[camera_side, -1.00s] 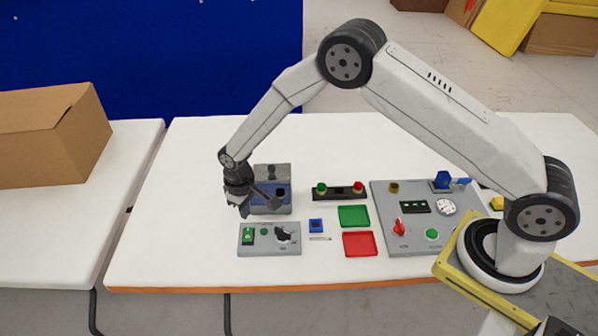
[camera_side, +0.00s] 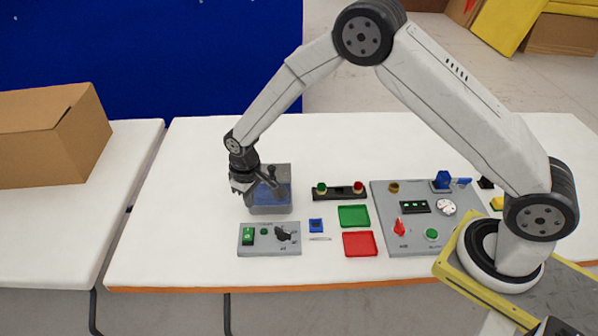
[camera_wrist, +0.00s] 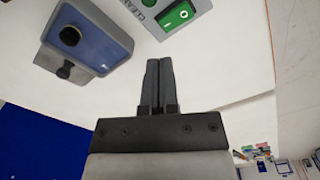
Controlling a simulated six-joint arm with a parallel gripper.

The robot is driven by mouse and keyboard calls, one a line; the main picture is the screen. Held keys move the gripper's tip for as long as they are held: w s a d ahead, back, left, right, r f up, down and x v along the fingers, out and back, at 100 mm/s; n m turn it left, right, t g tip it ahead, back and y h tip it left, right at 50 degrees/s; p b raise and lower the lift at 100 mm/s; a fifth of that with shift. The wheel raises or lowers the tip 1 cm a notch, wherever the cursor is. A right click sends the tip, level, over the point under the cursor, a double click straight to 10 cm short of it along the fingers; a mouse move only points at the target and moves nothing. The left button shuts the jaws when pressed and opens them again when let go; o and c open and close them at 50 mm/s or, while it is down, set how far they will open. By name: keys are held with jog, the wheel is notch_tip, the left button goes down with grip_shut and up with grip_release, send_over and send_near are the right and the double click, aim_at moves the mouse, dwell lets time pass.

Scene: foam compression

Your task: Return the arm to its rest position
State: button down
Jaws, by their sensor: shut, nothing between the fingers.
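My gripper (camera_side: 240,190) is shut and empty in the side view. It hangs above the table beside the left side of a grey and blue box-shaped machine (camera_side: 270,202), partly covering it. In the wrist view, the two dark fingers of my gripper (camera_wrist: 158,62) lie together with nothing between them. The machine also shows in the wrist view (camera_wrist: 105,35) at the upper left, with a dark round opening and a dark knob. My arm is bent high over the table, its elbow at the top of the picture.
A grey control box with a green switch (camera_side: 249,237) stands in front of the machine. Green (camera_side: 353,215) and red (camera_side: 360,244) trays and a grey panel (camera_side: 385,215) lie to the right. The white table (camera_side: 170,240) is clear at left. A cardboard box (camera_side: 50,140) sits on another table.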

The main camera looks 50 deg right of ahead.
jog(key=s+d+r+m+t, duration=0.1)
jog(key=s+d+r, duration=0.5)
jog(key=s, duration=0.4)
jog(key=s+d+r+m+t, duration=0.1)
jog(key=s+d+r, duration=0.5)
jog(key=s, duration=0.5)
jog(key=shift+r+m, duration=0.4)
jog(key=shift+r, duration=0.25)
